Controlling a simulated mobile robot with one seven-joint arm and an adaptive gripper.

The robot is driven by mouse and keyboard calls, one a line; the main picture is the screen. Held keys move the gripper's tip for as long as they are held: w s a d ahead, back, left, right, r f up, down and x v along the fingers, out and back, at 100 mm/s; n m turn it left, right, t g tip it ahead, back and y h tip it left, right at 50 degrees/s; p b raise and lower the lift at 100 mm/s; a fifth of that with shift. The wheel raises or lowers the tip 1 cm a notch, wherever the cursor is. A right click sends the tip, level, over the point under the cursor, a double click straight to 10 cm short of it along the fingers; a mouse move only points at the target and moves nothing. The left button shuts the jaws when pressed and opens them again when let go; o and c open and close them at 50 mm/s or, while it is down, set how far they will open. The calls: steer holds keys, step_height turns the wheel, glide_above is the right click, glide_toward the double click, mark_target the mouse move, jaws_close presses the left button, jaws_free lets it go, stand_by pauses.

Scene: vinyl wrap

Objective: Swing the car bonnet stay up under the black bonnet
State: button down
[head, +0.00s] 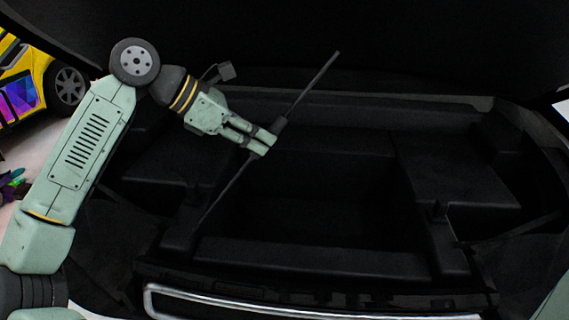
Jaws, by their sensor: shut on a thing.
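The bonnet stay (314,83) is a thin dark rod in the head view. It slants from a low point at the left of the bay up to a free-looking tip at the upper right. My gripper (268,139) is shut on the stay at a thicker dark section near its middle. The black bonnet (430,40) spans the top of the view above the stay. The stay's tip shows against the dark bonnet; I cannot tell whether they touch. The stay's lower end is hard to make out in the dark.
The open black bay (320,249) lies below, with raised ledges at both sides. A chrome trim bar (300,314) runs along the front edge. A yellow car (28,75) with a colourful panel stands at the far left. The middle of the bay looks empty.

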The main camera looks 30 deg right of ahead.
steer(key=w+a+r+n+h, duration=0.2)
steer(key=w+a+r+h, duration=0.2)
steer(key=w+a, duration=0.4)
steer(key=shift+w+n+g, duration=0.2)
steer(key=shift+n+g, duration=0.1)
steer(key=shift+n, duration=0.1)
steer(key=c, duration=1.7)
jaws_free()
steer(key=shift+w+a, duration=0.1)
steer(key=shift+a, duration=0.1)
steer(key=shift+o, duration=1.1)
steer(key=shift+d, duration=0.1)
steer(key=v, duration=1.2)
steer(key=shift+f, duration=0.2)
